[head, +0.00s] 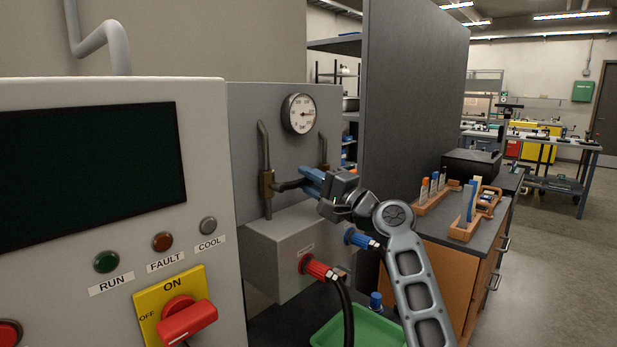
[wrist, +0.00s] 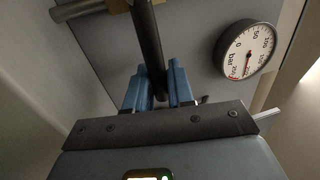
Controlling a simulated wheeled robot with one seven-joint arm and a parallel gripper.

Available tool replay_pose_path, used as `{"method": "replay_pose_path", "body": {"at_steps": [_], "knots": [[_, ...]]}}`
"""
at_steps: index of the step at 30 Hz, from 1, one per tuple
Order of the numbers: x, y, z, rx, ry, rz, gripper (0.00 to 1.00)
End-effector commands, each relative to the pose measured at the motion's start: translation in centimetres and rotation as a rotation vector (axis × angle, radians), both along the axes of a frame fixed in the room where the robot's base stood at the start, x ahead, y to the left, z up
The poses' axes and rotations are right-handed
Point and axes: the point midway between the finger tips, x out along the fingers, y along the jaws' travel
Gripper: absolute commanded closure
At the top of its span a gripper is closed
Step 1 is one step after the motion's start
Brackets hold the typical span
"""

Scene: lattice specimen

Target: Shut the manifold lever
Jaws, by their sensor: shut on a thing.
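The manifold lever (head: 289,186) is a dark handle on a brass valve body (head: 267,185), set on a vertical pipe on the grey panel. It stands out sideways from the valve, across the line of the pipe. In the wrist view the lever (wrist: 147,38) is a dark bar that runs down between my blue fingers. My gripper (head: 311,180) is shut on the lever near its outer end; the fingers also show in the wrist view (wrist: 157,88).
A round pressure gauge (head: 299,114) sits above the lever. A grey box (head: 290,245) with a red connector (head: 317,268) and black hose juts out below. A control cabinet (head: 215,130) stands close on the left. A wooden cabinet (head: 450,270) and dark partition (head: 410,100) are on the right.

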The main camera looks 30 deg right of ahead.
Motion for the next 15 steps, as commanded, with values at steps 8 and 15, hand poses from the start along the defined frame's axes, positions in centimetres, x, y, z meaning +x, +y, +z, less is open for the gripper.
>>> {"method": "replay_pose_path", "body": {"at_steps": [8,15], "knots": [[0.00,-0.19,-0.23,0.007,0.004,-0.003,1.00],[0.00,-0.15,-0.23,0.006,0.004,-0.003,0.64]]}}
